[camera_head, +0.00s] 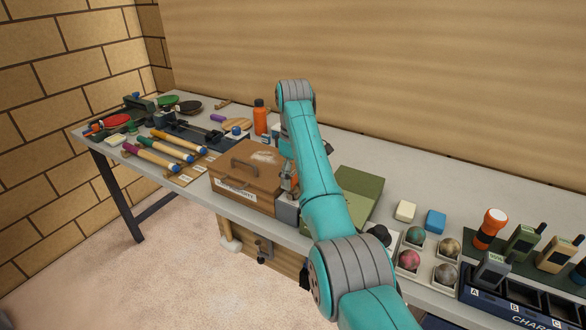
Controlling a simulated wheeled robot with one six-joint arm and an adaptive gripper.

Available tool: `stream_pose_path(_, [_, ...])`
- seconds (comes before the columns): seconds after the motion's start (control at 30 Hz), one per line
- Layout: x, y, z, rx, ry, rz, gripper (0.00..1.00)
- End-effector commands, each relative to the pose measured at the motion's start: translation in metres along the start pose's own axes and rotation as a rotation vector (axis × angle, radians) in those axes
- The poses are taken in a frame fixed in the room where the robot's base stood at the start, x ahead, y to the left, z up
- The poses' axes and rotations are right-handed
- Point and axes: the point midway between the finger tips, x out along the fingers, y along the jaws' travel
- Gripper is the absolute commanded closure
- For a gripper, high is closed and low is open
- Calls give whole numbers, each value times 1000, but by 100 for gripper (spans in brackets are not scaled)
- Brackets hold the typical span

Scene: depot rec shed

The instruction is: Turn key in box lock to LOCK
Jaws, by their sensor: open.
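A brown box (235,188) with a carrying handle on its lid and a white label on its front stands shut near the table's front edge. My teal arm reaches over the table to the box's right end. My gripper (289,184) is at that end, mostly hidden behind my arm, and is open. A small grey block (287,209) shows just below it; I cannot tell whether it is part of the lock. The key and the LOCK marking cannot be made out. I cannot tell whether my gripper touches anything.
Left of the box lie several colored-handled tools (157,158) and paddles (117,121). An orange bottle (260,118) stands behind it. An olive green case (358,190) lies to the right, then several balls (409,260), a flashlight (489,228) and a charging rack (511,311) with radios.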

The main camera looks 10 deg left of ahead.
Motion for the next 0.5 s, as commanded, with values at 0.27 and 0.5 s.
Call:
stream_pose_path(0.27, [0, 0, 0, 0, 0, 0, 37])
stream_pose_path(0.5, [0, 0, 0, 0, 0, 0, 91])
